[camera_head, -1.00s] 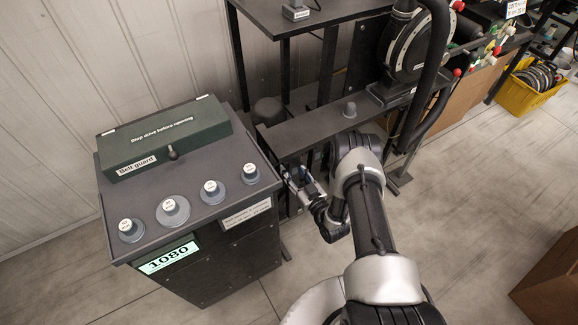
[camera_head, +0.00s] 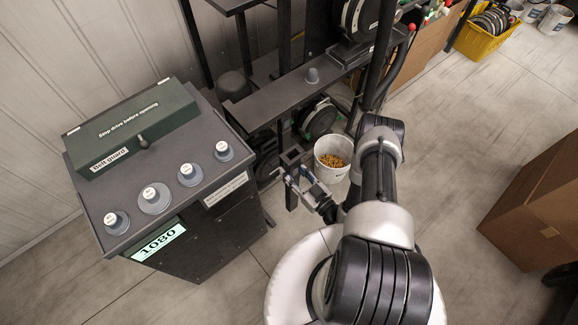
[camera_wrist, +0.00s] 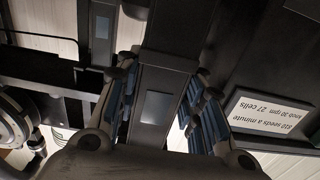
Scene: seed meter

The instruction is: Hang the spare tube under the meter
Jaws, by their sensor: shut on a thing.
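My gripper (camera_head: 297,182) is in front of the dark stand, low beside the console's right side. In the wrist view, its blue-padded fingers (camera_wrist: 160,98) are closed on both sides of a dark, square-sided tube (camera_wrist: 158,60) with a small grey patch. The tube (camera_head: 292,158) stands roughly upright in the head view, its lower part partly covered by my gripper. The meter (camera_head: 361,16), a round dark housing with a pale rim, is at the top of the head view above the shelf beam. Its underside is not clearly visible.
A white bucket (camera_head: 333,150) of yellow seeds stands right of my gripper, near a round disc unit (camera_head: 318,119). The console (camera_head: 230,207) with several grey knobs is left. A cardboard box (camera_head: 540,205) is far right. Floor between is clear.

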